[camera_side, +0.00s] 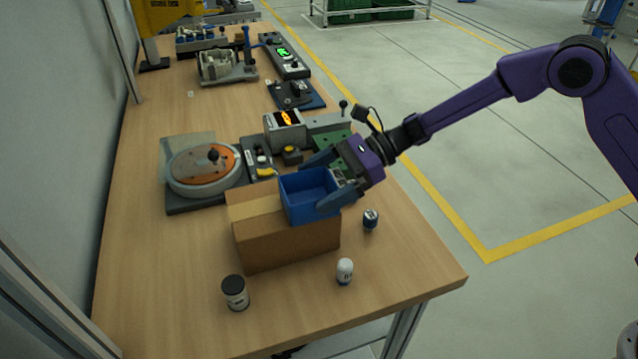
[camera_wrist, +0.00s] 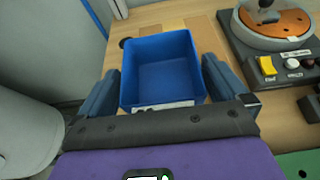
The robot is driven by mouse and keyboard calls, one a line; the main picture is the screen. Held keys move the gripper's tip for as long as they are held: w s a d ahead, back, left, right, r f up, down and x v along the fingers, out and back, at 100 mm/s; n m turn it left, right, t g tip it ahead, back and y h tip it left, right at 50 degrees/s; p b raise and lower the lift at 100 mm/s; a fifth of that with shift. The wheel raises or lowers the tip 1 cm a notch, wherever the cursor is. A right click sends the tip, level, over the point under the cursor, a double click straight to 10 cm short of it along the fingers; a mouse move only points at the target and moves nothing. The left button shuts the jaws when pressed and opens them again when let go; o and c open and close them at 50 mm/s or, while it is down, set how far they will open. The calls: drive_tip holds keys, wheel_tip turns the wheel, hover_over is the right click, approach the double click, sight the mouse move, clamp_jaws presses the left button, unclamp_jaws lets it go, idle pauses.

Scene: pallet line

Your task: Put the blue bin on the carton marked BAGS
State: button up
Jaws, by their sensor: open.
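The blue bin (camera_side: 305,200) appears to rest upright on the right part of a brown carton's top (camera_side: 290,243), close to its front edge. No BAGS marking is readable on the carton faces I see. My gripper (camera_side: 325,182) is open, with one finger on either side of the bin. In the wrist view the bin (camera_wrist: 163,68) is empty and sits between the spread fingers, with a narrow gap showing at each side. The carton's top under the bin is hidden.
The front of the wooden table (camera_side: 180,310) is mostly clear.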

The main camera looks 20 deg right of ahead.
drive_tip(key=v, duration=1.1)
drive_tip(key=s+d+r+n+g+h, duration=0.1)
drive_tip(key=s+d+n+g+h, duration=0.2)
drive_tip(key=s+n, duration=0.7)
drive_tip(key=s+d+r+n+g+h, duration=0.1)
drive_tip(key=s+d+n+g+h, duration=0.3)
drive_tip(key=s, duration=1.1)
drive_tip(key=s+d+f+n+t+h, duration=0.1)
drive_tip(key=s+d+n+t+h, duration=0.5)
drive_tip(key=d+n, duration=0.7)
drive_tip(key=s+n+t, duration=0.1)
drive_tip(key=n, duration=0.2)
drive_tip(key=shift+s+f+n, duration=0.2)
drive_tip(key=shift+s+n, duration=0.1)
